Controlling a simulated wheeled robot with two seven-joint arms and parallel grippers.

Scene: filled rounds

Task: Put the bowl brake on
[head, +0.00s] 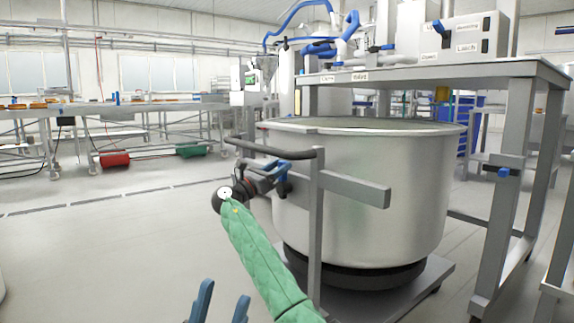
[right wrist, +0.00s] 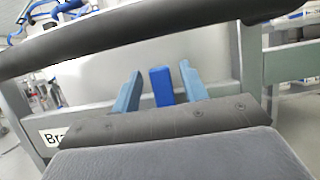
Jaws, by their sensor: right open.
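The big steel bowl (head: 365,190) stands on a low wheeled base with a grey frame and a dark push handle (head: 275,149). The brake lever (right wrist: 161,87) is a blue upright block, seen in the right wrist view between the fingers of my right gripper (right wrist: 158,85). The fingers are open, with a gap on each side of the lever. In the head view my right gripper (head: 272,170) is at the frame just below the handle, largely hiding the lever. My left gripper (head: 222,308) is open and empty at the bottom edge, its fingers apart.
A label starting "Bra" (right wrist: 52,138) is on the frame in the right wrist view. A steel table (head: 440,71) with labelled boxes stands behind and right of the bowl. A long bench (head: 120,108) runs at the back left.

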